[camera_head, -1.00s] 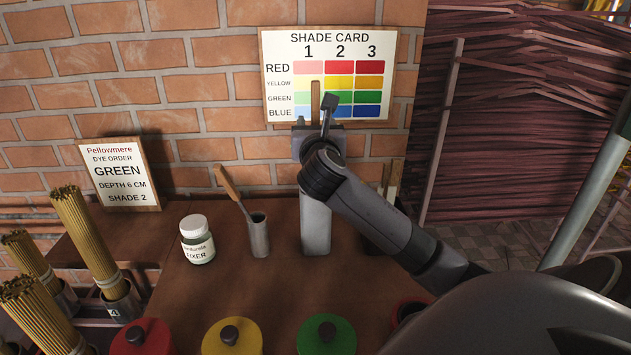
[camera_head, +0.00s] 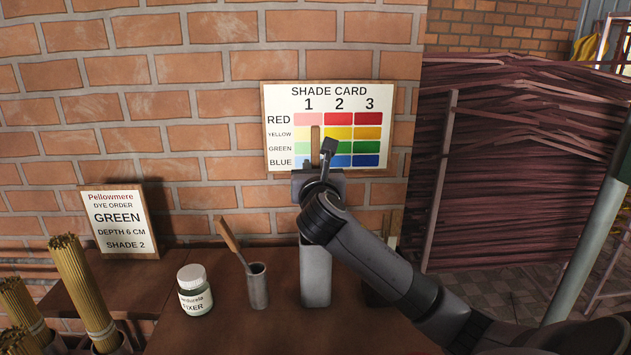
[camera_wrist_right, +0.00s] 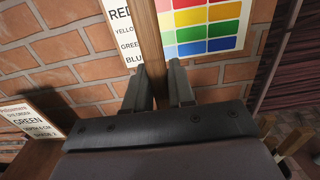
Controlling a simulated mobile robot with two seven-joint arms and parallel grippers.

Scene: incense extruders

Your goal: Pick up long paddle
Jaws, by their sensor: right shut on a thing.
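The long paddle's wooden handle (camera_head: 315,142) stands upright in front of the shade card. In the right wrist view the wooden shaft (camera_wrist_right: 149,50) runs up between my right gripper's fingers (camera_wrist_right: 159,88). My right gripper (camera_head: 318,172) is shut on it, above a tall grey canister (camera_head: 315,275). My arm hides the canister's mouth and the paddle's lower part, so I cannot tell whether its end is inside. My left gripper is not in view.
A shorter metal cup (camera_head: 258,290) holding a wooden-handled tool (camera_head: 231,239) and a white fixer jar (camera_head: 195,295) stand to the left. The shade card (camera_head: 284,138) is on the brick wall behind. The order sign (camera_head: 117,222) and stick bundles (camera_head: 82,285) are farther left.

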